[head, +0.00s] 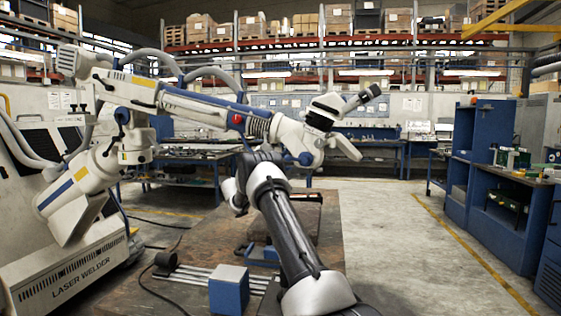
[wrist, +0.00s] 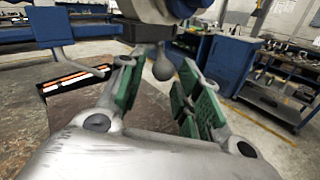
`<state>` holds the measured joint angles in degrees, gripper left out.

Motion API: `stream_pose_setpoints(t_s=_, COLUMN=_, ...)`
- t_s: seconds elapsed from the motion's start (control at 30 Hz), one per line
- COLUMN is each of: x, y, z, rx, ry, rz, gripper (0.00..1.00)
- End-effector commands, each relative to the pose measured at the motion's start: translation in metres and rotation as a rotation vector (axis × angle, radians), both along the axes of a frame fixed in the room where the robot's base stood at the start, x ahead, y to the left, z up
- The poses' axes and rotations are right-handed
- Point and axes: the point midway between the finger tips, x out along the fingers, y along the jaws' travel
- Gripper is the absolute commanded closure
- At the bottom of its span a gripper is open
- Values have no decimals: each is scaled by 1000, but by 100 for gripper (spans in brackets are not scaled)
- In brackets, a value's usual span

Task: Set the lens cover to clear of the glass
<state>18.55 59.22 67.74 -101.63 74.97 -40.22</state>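The microscope head (head: 325,115) hangs at the end of the long white and blue arm in the head view. Its rounded underside (wrist: 160,10) fills the top middle of the wrist view. A grey ball-ended knob (wrist: 163,70) hangs below it; I cannot tell for certain whether this belongs to the lens cover. My gripper (wrist: 157,66) is open, its green-padded fingers on either side of the knob, with visible gaps to both. The glass and the cover's plate cannot be made out. In the head view my gripper is hidden behind my arm and the microscope head.
The laser welder cabinet (head: 70,265) stands at the left and carries the white arm (head: 190,105). A blue block (head: 229,288) sits on the worn tabletop below. Blue benches (head: 500,205) stand at the right, with open floor before them.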

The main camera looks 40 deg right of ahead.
Motion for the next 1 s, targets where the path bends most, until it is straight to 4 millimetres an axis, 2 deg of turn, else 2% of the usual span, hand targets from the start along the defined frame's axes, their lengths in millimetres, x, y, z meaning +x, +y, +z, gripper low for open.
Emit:
stream_pose_setpoints(t_s=0.13, x=1, y=31, z=1, rx=-1, ry=0, rz=3, gripper=66)
stream_pose_setpoints(t_s=0.33, x=-24, y=22, z=-40, rx=127, ry=-71, rz=-65, gripper=66)
stream_pose_setpoints(t_s=0.5, x=-59, y=29, z=-47, rx=262, ry=-163, rz=-154, gripper=66)
stream_pose_setpoints(t_s=0.7, x=-94, y=51, z=-28, rx=388, ry=-278, rz=-234, gripper=66)
stream_pose_setpoints(t_s=1.0, x=-133, y=86, z=11, rx=520, ry=-418, rz=-303, gripper=66)
